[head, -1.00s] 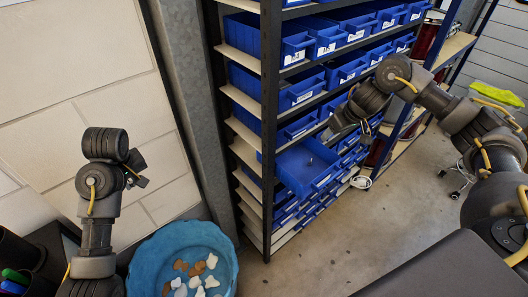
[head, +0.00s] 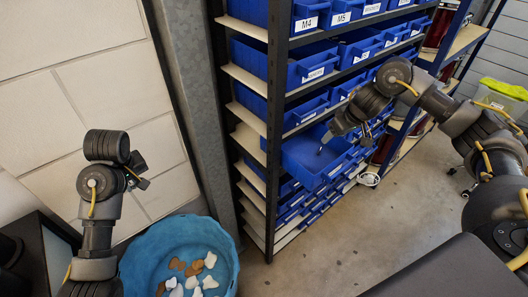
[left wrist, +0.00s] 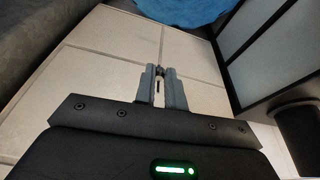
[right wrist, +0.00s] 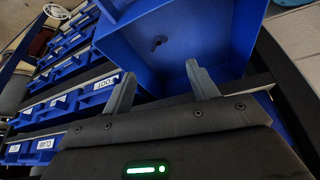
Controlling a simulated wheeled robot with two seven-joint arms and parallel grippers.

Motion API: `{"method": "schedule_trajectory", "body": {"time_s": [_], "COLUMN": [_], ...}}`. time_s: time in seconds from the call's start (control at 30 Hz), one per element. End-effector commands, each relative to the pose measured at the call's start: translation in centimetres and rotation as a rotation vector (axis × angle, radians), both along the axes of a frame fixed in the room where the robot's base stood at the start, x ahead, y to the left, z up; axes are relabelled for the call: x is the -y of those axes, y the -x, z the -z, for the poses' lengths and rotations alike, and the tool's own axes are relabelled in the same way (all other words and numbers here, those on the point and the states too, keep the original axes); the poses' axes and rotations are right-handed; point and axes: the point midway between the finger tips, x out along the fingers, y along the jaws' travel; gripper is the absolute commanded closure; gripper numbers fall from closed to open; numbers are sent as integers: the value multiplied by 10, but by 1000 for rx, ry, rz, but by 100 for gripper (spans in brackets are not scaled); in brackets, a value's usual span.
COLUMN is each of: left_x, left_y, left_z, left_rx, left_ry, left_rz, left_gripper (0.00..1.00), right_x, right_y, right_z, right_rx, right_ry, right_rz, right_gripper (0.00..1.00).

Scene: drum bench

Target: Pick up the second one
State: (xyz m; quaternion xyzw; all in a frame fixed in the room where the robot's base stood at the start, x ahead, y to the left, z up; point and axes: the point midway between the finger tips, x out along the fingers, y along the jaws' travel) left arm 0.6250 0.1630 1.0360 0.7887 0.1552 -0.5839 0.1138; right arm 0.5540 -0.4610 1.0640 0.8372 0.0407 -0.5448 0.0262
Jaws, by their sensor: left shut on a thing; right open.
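A blue drawer (head: 302,166) is pulled out of the shelf rack. In the right wrist view its inside (right wrist: 205,35) holds one small dark piece (right wrist: 158,42), lying apart from my fingers; its exact kind is unclear. My right gripper (head: 364,133) is open and empty at the drawer, its fingertips (right wrist: 160,75) apart near the drawer's edge. My left gripper (head: 142,182) is away to the left, near the wall. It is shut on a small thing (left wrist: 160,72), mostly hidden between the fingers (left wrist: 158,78).
The rack (head: 274,120) holds rows of labelled blue bins (head: 315,68). A light-blue tub (head: 150,255) with several white and brown pieces (head: 198,268) stands on the floor below my left arm. A yellow-green item (head: 503,88) is at the right.

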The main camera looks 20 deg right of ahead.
Motion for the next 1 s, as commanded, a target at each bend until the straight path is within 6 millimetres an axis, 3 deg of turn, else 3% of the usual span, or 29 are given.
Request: {"method": "schedule_trajectory", "body": {"time_s": [0.23,0.37,0.6,1.0], "left_x": [1,0,0,1], "left_y": [0,0,0,0], "left_z": [4,8,0,-9], "left_rx": [1,0,1,1], "left_ry": [0,1,1,0], "left_rz": [1,1,0,1], "left_gripper": [100,100,100,100], "right_x": [0,-1,-2,-2], "right_y": [-1,-8,-24,-34], "right_z": [8,27,57,78], "right_rx": [-1,-4,-3,-3], "right_ry": [-1,-3,-1,-1], "right_rz": [2,2,1,3], "right_gripper": [41,41,41,41]}}
